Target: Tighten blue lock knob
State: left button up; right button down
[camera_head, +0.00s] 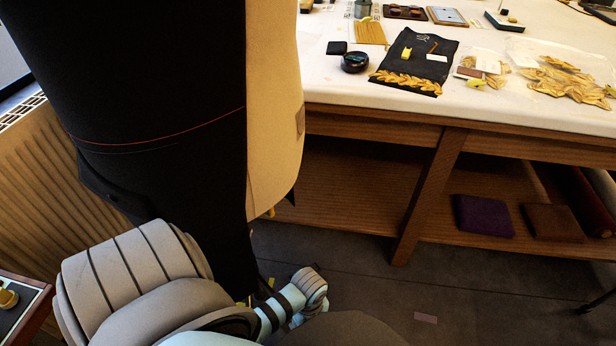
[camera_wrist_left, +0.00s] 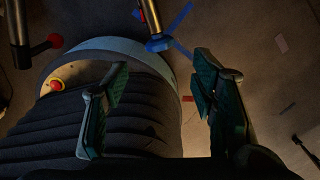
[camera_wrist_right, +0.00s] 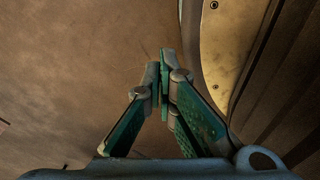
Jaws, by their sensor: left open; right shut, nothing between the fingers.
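The blue lock knob (camera_wrist_left: 158,45), with thin blue arms, shows in the left wrist view on an upright metal pole (camera_wrist_left: 150,14) near the top. My left gripper (camera_wrist_left: 160,82) is open and empty, its fingers spread on either side of the picture below the knob. The knob appears beyond the fingertips and apart from them. My right gripper (camera_wrist_right: 162,65) is shut and empty over bare floor in the right wrist view. The knob cannot be made out in the head view, where the dress form and my own arm cover much of the lower left.
Floor (camera_head: 370,290) is open at lower right.

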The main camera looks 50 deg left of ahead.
aim_at(308, 333)
pick_arm(q)
notch_tip(308, 333, down, 8)
jog(key=b, duration=0.4)
jog(key=shift+f+b, duration=0.4)
jog(key=shift+f, duration=0.3)
jog(key=c, duration=1)
jog(key=shift+c, duration=0.6)
pick_arm(e)
jog(key=f, duration=0.1)
jog(key=w+d+f, duration=0.1)
jog(key=f, duration=0.1)
jog(key=d+f, duration=0.1)
jog(key=f, duration=0.1)
jog(key=shift+w+f, duration=0.1)
jog(key=shift+w, duration=0.25)
